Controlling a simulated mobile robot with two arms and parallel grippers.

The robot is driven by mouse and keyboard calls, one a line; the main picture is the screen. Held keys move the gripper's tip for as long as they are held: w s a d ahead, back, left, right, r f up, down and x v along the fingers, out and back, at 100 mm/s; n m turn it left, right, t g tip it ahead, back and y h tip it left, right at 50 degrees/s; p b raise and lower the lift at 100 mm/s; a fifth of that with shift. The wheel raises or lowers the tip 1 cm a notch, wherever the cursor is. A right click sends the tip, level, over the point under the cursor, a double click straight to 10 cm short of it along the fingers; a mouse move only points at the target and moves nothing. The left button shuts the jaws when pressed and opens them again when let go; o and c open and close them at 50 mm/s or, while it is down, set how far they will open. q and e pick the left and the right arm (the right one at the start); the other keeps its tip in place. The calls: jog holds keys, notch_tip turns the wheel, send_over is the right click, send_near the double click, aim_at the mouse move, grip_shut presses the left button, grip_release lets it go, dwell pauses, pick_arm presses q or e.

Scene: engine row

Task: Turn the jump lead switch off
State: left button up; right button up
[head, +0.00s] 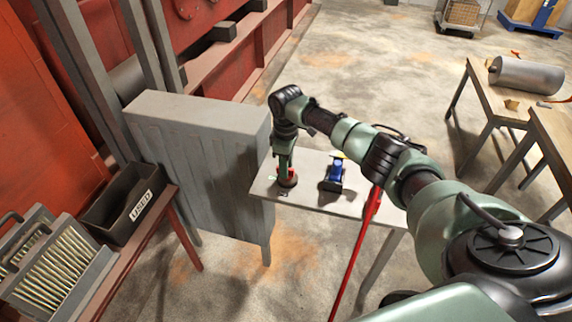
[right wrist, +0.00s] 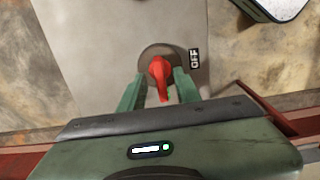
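The jump lead switch is a red knob (right wrist: 161,70) on a round dark base, with its narrow handle pointing down the right wrist view. A black OFF label (right wrist: 195,58) sits to the right of the base. In the head view the switch (head: 288,178) is on the left part of a small grey table (head: 310,201), partly hidden by my gripper. My right gripper (head: 284,163) points down over it. In the right wrist view its green fingers (right wrist: 160,88) stand apart on either side of the knob, with gaps beside the handle. My left gripper is out of view.
A blue device (head: 333,174) stands right of the switch. A red bar (head: 353,249) slants in front of the table. Workbenches (head: 486,98) stand at right.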

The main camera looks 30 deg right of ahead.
jog(key=shift+f, duration=0.15)
grip_shut()
